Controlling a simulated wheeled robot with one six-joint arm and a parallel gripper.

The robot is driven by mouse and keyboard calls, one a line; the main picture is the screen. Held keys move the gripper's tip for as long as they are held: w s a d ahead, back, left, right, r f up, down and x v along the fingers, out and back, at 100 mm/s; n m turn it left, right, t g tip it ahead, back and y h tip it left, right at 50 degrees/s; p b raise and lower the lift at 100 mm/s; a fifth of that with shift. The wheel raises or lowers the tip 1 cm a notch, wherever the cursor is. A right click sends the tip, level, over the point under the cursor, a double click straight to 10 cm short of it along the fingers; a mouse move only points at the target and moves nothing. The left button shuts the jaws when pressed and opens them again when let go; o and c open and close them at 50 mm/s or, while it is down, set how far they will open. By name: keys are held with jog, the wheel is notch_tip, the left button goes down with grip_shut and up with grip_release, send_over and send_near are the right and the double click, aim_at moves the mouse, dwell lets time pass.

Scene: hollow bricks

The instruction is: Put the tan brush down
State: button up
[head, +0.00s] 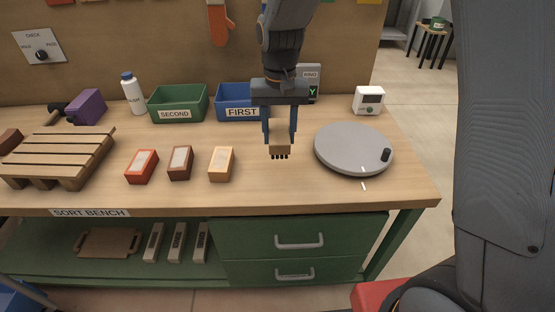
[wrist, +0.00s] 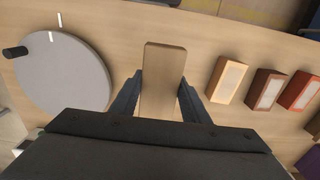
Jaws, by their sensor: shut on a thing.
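The tan brush (head: 279,139) is held in my gripper (head: 279,130), with its dark bristles pointing down. In the head view the bristle tips are close to the bench top; I cannot tell whether they touch it. In the wrist view the brush (wrist: 162,80) shows as a long tan block between the two fingers of my gripper (wrist: 160,92). My gripper is shut on the brush, between the yellow-topped brick and the grey turntable. The bristles are hidden in the wrist view.
The grey round turntable (head: 350,148) lies to the right of the brush. Orange (head: 142,166), brown (head: 180,162) and yellow-tan (head: 222,163) bricks stand to the left. Green (head: 178,104) and blue (head: 234,101) bins stand behind. Bare bench top lies in front of the brush.

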notch_tip(320, 180, down, 10)
jog(key=shift+r+p, duration=0.1)
jog(key=shift+p, duration=1.1)
jog(key=o, duration=1)
notch_tip(320, 180, up, 12)
jog(key=b, duration=0.3)
jog(key=shift+t, duration=0.6)
jog(key=s+d+f, duration=0.1)
jog(key=s+d, duration=0.4)
jog(key=s+d+f, duration=0.1)
jog(key=s+d, duration=0.4)
jog(key=s+d+f, duration=0.1)
jog(key=s+d, duration=0.3)
jog(key=s, duration=0.1)
jog(key=shift+d, duration=0.4)
